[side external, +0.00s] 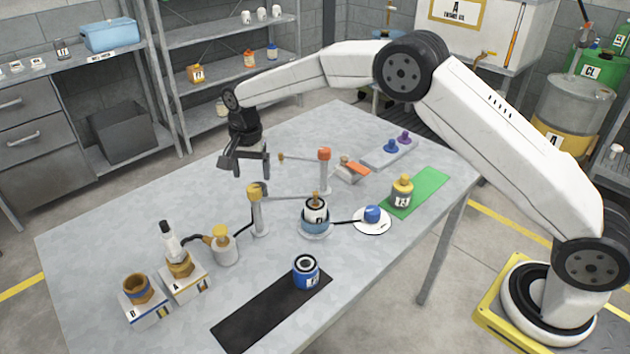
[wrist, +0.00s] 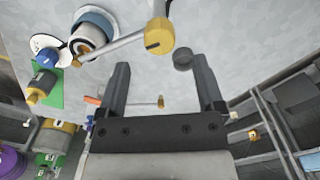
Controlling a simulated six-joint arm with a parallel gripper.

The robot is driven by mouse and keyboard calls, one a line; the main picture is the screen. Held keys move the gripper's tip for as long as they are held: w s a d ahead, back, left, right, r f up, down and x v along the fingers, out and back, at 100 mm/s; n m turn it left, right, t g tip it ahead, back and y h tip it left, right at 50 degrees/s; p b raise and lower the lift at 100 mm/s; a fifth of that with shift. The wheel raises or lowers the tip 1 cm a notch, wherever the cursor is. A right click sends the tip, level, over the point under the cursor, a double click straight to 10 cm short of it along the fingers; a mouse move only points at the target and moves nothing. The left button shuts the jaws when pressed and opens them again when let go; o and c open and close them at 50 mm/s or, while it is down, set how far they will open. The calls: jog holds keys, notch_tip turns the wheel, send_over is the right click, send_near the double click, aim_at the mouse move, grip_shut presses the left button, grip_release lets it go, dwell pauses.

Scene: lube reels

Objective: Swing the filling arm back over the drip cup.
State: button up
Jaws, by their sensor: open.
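A post with a yellow head (side external: 257,193) stands mid-table. A thin grey arm (side external: 288,197) runs right from it, its end over a white reel or tin (side external: 316,211) in a blue round holder (side external: 314,226). It looks like the filling arm, and its yellow head also shows in the wrist view (wrist: 160,36). A small dark grey round piece (wrist: 183,61) shows beside that head; I cannot tell if it is the drip cup. My gripper (side external: 244,170) hangs above the table behind the post, fingers apart; the wrist view shows them empty (wrist: 164,88).
An orange-topped post (side external: 324,170) with a knob-ended arm (side external: 300,156) stands behind. A blue tin (side external: 306,271) sits on a black mat (side external: 250,325), a yellow-topped bottle (side external: 402,191) on a green mat (side external: 432,187). Labelled stands (side external: 186,282) are at front left. The far left table is clear.

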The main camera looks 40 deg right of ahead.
aim_at(254, 187)
jog(key=shift+f, duration=2.55)
grip_shut()
